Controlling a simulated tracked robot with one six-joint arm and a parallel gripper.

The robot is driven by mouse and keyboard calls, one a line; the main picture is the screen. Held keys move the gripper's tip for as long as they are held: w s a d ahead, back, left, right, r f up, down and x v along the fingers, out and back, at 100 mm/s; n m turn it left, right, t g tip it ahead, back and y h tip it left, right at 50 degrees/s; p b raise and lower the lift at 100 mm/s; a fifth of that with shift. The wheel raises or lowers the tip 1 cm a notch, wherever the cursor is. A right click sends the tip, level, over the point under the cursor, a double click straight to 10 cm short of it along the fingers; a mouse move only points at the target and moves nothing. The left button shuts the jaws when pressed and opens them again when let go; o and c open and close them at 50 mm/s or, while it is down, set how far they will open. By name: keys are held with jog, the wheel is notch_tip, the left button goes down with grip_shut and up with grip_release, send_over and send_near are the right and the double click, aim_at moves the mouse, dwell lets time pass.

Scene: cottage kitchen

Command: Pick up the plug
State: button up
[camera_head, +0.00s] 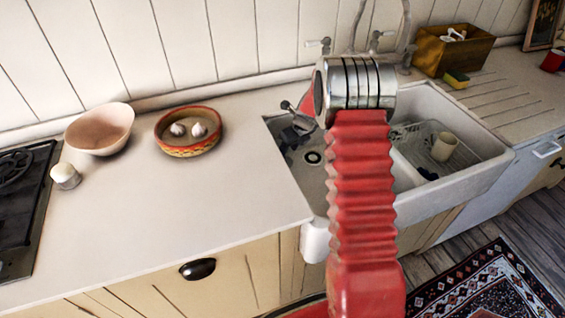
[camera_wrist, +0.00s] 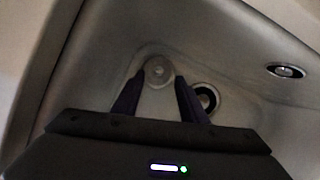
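The plug (camera_wrist: 158,69) is a small, pale round disc on the sink floor near a corner in the wrist view. My gripper (camera_wrist: 160,80) points down into the sink (camera_wrist: 255,95), with its two dark fingers apart and their tips on either side of the plug's near edge. I cannot tell whether the tips touch it. The round drain hole (camera_wrist: 207,98) lies just right of the right finger. In the head view my gripper (camera_head: 292,134) is low in the left sink basin, partly hidden by my red arm, and the plug cannot be made out.
Sink walls (camera_wrist: 75,75) stand close around my gripper. An overflow fitting (camera_wrist: 286,71) is on the wall. The right basin holds a rack with a beige cup (camera_head: 444,147).

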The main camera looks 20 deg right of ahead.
aim_at(285, 157)
jog(key=shift+x, duration=2.6)
jog(key=shift+a, duration=0.15)
jog(key=shift+c, duration=0.3)
grip_shut()
